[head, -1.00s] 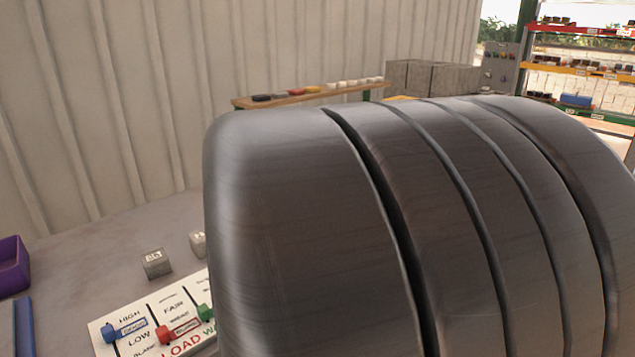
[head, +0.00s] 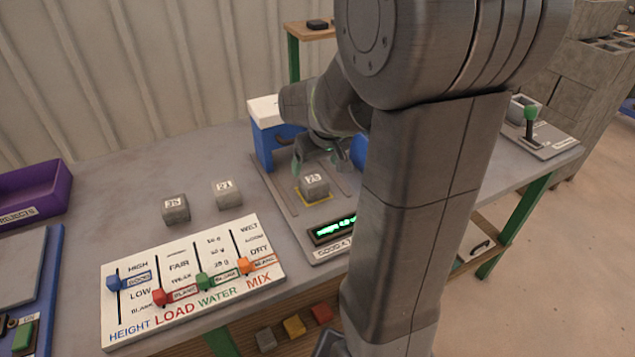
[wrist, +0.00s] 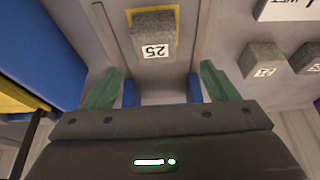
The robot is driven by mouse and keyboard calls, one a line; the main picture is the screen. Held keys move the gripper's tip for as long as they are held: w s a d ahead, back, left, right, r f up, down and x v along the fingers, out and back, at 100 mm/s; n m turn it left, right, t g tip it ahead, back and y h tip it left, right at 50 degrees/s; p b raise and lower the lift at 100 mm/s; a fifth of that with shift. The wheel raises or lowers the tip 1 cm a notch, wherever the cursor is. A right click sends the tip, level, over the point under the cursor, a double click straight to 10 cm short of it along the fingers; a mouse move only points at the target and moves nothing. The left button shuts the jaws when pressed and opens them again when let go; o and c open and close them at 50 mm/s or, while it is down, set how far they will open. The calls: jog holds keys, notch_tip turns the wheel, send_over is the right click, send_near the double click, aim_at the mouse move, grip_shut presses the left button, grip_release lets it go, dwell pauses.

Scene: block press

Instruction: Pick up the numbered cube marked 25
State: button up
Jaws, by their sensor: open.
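The grey cube marked 25 (head: 314,187) sits on a yellow-outlined square of the press plate (head: 283,203) in the head view. In the wrist view the cube (wrist: 154,40) shows its white 25 label and lies beyond the fingertips, roughly centred between them. My gripper (head: 316,160) is just behind and above the cube in the head view. In the wrist view my gripper (wrist: 160,72) has its two green fingers wide apart, with nothing between them. The cube appears apart from both fingers.
Two other numbered cubes, one at left (head: 175,209) and one nearer the press (head: 228,194), stand on the table. A white slider panel (head: 190,330) lies in front. Blue press posts (head: 268,148) flank my gripper. A purple rejects bin (head: 35,192) is far left.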

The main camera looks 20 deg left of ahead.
aim_at(314, 179)
jog(key=shift+w+d+x, duration=0.1)
jog(key=shift+d+x, duration=0.05)
jog(key=shift+x, duration=2.1)
jog(key=shift+w+d+x, duration=0.1)
jog(key=shift+w+x, duration=0.05)
jog(key=shift+x, duration=2.1)
jog(key=shift+c, duration=0.4)
jog(key=c, duration=1.4)
